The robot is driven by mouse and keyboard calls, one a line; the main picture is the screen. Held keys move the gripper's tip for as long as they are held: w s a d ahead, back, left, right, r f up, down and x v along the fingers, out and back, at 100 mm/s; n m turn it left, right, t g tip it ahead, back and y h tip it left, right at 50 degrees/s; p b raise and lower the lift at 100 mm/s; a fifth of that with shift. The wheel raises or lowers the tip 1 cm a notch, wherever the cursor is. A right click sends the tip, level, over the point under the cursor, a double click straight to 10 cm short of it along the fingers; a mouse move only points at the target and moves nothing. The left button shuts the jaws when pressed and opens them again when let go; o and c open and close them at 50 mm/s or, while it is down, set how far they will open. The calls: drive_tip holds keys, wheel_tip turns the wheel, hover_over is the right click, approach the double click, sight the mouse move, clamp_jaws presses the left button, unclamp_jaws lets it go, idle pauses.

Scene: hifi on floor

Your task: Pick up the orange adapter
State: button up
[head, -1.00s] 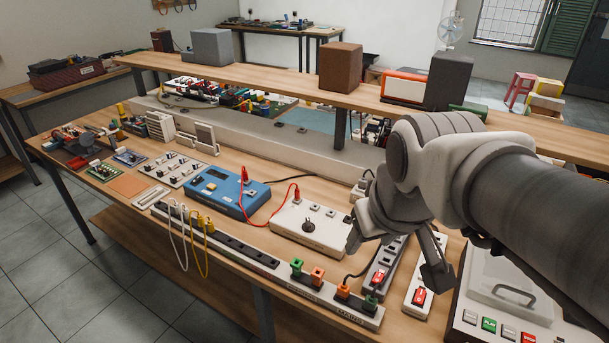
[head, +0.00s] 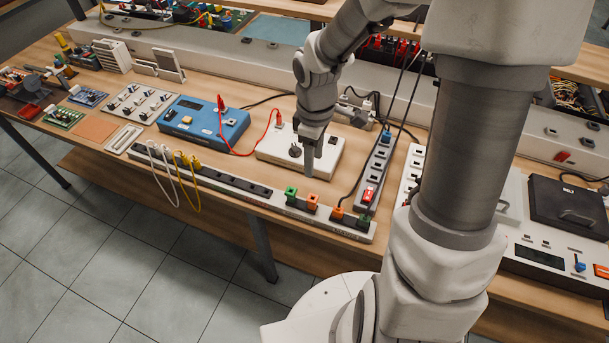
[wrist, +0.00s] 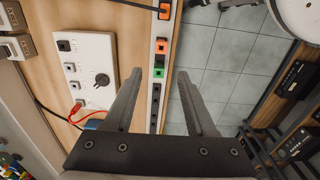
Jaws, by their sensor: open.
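An orange adapter (head: 312,201) is plugged upright into a long grey power strip (head: 232,184) along the table's front edge. It also shows in the wrist view (wrist: 162,47), a little beyond my fingertips. A second orange adapter (head: 338,213) sits farther right on the strip, also at the top of the wrist view (wrist: 165,11). A green adapter (head: 291,193) is left of the first orange one. My gripper (head: 309,172) is above the strip, open and empty. In the wrist view its fingers (wrist: 160,74) straddle the strip's line, with the green adapter (wrist: 158,72) between the tips.
A white box with a black knob (head: 299,150) lies behind the strip. A blue meter box (head: 204,123) with a red cable is farther left. White and yellow cables (head: 190,180) loop over the front edge. Another power strip (head: 378,165) stands to the right.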

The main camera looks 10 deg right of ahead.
sight(312, 200)
wheel_tip(312, 200, down, 17)
drive_tip(key=shift+s+r+b, duration=0.15)
drive_tip(key=shift+b, duration=0.85)
clamp_jaws()
